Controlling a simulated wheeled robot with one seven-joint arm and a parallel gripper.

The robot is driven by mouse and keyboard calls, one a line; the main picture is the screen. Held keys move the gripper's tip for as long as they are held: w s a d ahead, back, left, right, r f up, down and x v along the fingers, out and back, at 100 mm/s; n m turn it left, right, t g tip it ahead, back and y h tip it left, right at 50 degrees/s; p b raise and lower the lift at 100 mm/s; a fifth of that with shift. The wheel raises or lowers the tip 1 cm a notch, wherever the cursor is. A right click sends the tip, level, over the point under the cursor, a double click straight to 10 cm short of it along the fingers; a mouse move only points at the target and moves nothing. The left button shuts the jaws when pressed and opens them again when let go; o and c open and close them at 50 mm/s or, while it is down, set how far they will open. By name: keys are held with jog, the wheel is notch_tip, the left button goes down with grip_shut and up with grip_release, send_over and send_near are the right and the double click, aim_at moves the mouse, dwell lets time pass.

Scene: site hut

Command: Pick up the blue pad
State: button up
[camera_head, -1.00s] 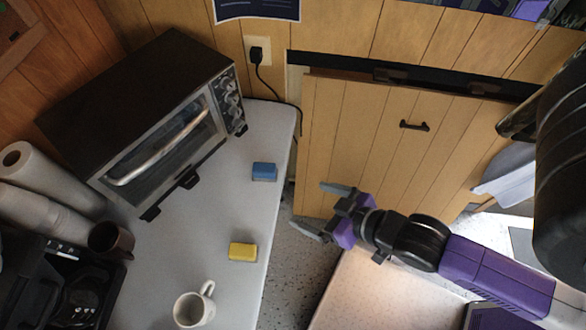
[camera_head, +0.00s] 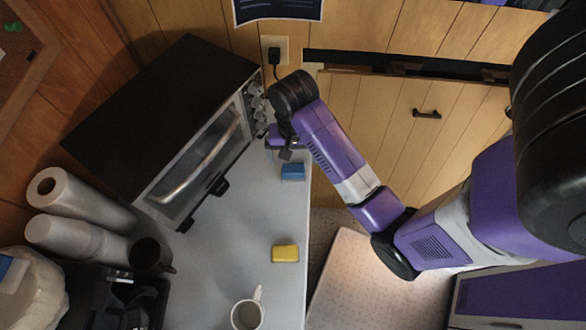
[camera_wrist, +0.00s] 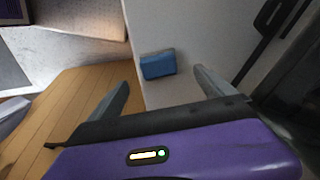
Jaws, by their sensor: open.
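The blue pad (camera_head: 292,172) lies on the white counter near its right edge, to the right of the toaster oven. In the wrist view the blue pad (camera_wrist: 157,65) shows ahead of and between the two open fingers, apart from both. My gripper (camera_wrist: 155,88) is open and empty. In the head view my gripper (camera_head: 284,152) is above the counter's far end, just beyond the pad in the picture; its fingers are mostly hidden behind my wrist.
A yellow pad (camera_head: 285,253) and a white mug (camera_head: 247,314) stand nearer on the counter (camera_head: 235,240). The toaster oven (camera_head: 165,130) is close on the left of my gripper. A plug and outlet (camera_head: 275,52) are on the wall behind. Paper rolls (camera_head: 80,205) and a dark mug (camera_head: 150,255) are at left.

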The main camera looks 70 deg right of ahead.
aim_at(293, 168)
jog(key=shift+s+a+f+p, duration=0.1)
jog(key=shift+f+p, duration=0.05)
jog(key=shift+f, duration=1.8)
jog(key=shift+s+a+f+p, duration=0.1)
jog(key=shift+f+p, duration=0.05)
jog(key=shift+f, duration=1.75)
jog(key=c, duration=1.4)
jog(key=shift+r+p, duration=0.45)
jog(key=shift+r, duration=4.6)
jog(key=shift+c, duration=0.2)
jog(key=shift+w, duration=0.1)
